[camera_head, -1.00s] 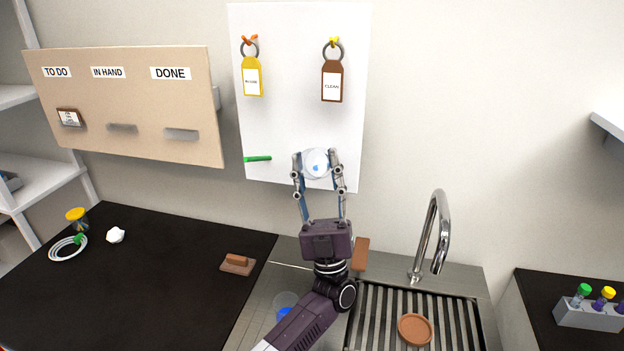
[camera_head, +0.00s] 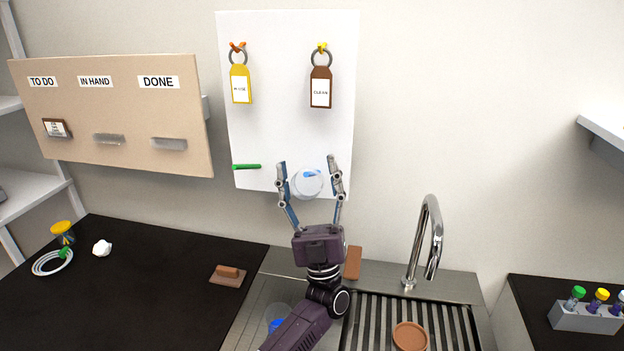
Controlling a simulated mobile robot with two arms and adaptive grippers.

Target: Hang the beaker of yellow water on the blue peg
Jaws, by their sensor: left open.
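A pale, clear round beaker (camera_head: 306,187) is against the lower part of the white pegboard, seen end-on. A blue patch (camera_head: 310,174), apparently the blue peg, shows at its upper middle; I cannot tell whether the beaker hangs on it. No yellow water is visible in it. My left gripper (camera_head: 307,162) is open, with one finger on each side of the beaker and gaps showing between fingers and glass. A second clear vessel with blue in it (camera_head: 276,322) stands on the counter by the sink, partly behind my arm. My right gripper is not in view.
The white board (camera_head: 285,130) also carries a green peg (camera_head: 247,167), a yellow tag (camera_head: 240,85) and a brown tag (camera_head: 320,88). A faucet (camera_head: 428,240) rises right of my arm, behind a slatted sink area with a brown dish (camera_head: 410,337).

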